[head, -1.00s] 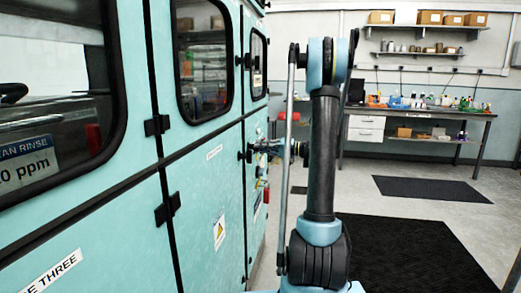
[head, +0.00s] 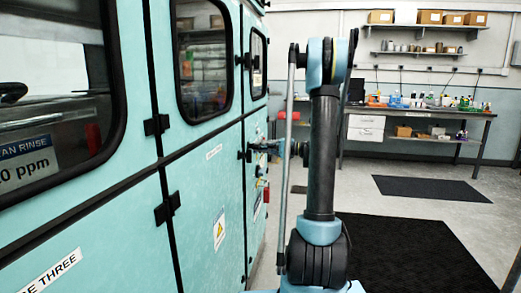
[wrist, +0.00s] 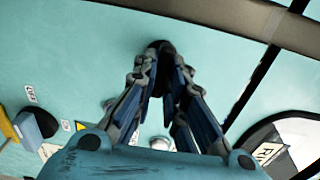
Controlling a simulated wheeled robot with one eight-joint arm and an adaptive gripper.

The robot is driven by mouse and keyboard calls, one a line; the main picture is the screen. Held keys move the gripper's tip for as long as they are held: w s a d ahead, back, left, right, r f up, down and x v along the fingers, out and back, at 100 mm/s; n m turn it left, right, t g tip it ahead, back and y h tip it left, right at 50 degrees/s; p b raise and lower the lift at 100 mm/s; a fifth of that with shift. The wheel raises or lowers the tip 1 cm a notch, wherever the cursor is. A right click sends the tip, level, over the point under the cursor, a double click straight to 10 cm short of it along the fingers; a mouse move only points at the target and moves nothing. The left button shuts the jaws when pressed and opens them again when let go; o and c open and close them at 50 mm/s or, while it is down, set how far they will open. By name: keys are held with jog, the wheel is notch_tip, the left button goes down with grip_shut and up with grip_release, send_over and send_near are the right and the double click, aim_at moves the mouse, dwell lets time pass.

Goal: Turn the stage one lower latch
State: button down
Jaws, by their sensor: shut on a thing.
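The teal cabinet panel (wrist: 70,60) fills most of the wrist view. A small dark latch (wrist: 160,46) sits on it between my fingertips and is mostly covered by them. My gripper (wrist: 161,60) is shut on this latch, with its blue fingers coming together at the tips. In the head view my gripper (head: 256,148) reaches left to the far cabinet panel, partly behind my upright arm. The latch is too small and covered there to tell its angle.
Cabinet doors with dark windows (head: 207,55) and black hinges (head: 157,125) line the left. Coloured fittings (head: 262,185) sit below my gripper. A bench (head: 400,117) stands at the back right. Floor with dark mats (head: 430,188) is open on the right.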

jog(key=shift+w+f, duration=0.1)
jog(key=c, duration=1.6)
grip_release()
jog(key=shift+c, duration=0.2)
jog(key=v, duration=1.2)
